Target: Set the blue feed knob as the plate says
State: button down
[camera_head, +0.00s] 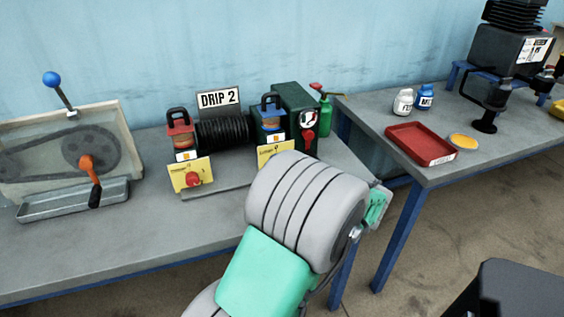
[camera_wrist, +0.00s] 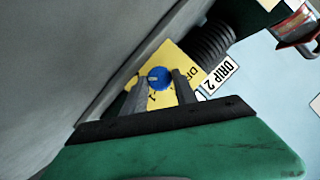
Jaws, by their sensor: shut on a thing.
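The blue feed knob (camera_wrist: 159,75) sits on a yellow card (camera_wrist: 187,66) in the wrist view. A pale mark shows on its face; I cannot read its setting for sure. My gripper (camera_wrist: 158,88) has one finger on each side of the knob and is shut on it. The plate reading DRIP 2 (camera_wrist: 223,76) is beside it; in the head view the plate (camera_head: 218,98) stands upright behind the black coil. In the head view my arm hides the blue knob and my fingers; only the top of its yellow card (camera_head: 274,151) shows.
A red knob (camera_head: 193,180) sits on another yellow card (camera_head: 181,170) to the left. A dark green box (camera_head: 288,98) and a green oil can (camera_head: 325,112) stand close on the right. A belt drive with a crank (camera_head: 88,165) is far left. The bench front (camera_head: 130,235) is clear.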

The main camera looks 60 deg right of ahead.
jog(key=shift+m, duration=0.3)
dwell(0.4)
jog(key=c, duration=1.3)
grip_release()
jog(key=shift+o, duration=0.2)
jog(key=shift+s, duration=0.1)
jog(key=v, duration=0.7)
jog(key=shift+s+a, duration=0.1)
jog(key=shift+s, duration=0.3)
